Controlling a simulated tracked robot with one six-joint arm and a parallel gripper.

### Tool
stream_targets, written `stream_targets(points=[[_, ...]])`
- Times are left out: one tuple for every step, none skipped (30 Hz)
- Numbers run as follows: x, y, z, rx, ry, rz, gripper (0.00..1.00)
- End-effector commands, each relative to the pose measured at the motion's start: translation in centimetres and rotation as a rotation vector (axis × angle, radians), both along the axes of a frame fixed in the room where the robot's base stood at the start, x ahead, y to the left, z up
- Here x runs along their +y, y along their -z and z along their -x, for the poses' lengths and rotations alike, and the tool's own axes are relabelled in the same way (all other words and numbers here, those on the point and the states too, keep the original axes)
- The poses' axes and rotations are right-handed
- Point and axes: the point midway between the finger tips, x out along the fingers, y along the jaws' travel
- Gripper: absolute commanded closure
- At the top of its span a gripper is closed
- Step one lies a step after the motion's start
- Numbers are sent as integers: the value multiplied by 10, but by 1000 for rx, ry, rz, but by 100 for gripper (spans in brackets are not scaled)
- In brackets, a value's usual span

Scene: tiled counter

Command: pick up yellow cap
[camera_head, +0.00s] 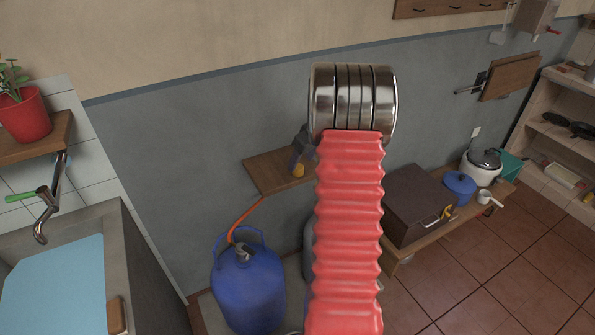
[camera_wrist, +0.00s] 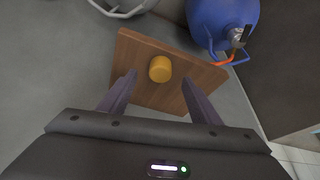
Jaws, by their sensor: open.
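The yellow cap (camera_wrist: 160,69) is a short orange-yellow cylinder on a small wooden wall shelf (camera_wrist: 150,98). In the wrist view it shows between and slightly beyond the two dark fingertips of my open gripper (camera_wrist: 159,79), with shelf visible on both sides of it. I cannot tell how high the fingertips are above the shelf. In the head view the cap (camera_head: 298,170) shows just below my dark gripper (camera_head: 301,150), on the shelf (camera_head: 265,172). My red ribbed arm hides the shelf's right part there.
A blue gas cylinder (camera_head: 247,285) with an orange hose stands below the shelf. The grey wall (camera_head: 180,130) is behind it. A dark box (camera_head: 413,203), blue pot (camera_head: 459,187) and white cooker (camera_head: 482,166) stand on a low bench at right. A sink is at left.

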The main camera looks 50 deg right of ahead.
Motion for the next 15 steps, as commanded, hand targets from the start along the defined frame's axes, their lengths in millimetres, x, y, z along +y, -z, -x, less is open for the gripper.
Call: stream_targets(points=[[1,7,-3,1,-1,-1,42],[1,11,-5,1,-1,-1,42],[1,17,-7,2,-2,-2,42],[1,20,-9,2,-2,-2,42],[0,23,-10,2,-1,-1,42],[0,26,-11,1,-1,-1,42],[0,29,-12,1,-1,0,42],[0,30,-13,1,0,0,42],[0,31,-13,1,0,0,42],[0,32,-14,0,0,1,42],[0,32,-14,0,-1,1,42],[0,32,-14,0,-1,1,42],[0,31,-14,0,-1,1,42],[0,31,-14,0,-1,1,42],[0,31,-14,0,-1,1,42]])
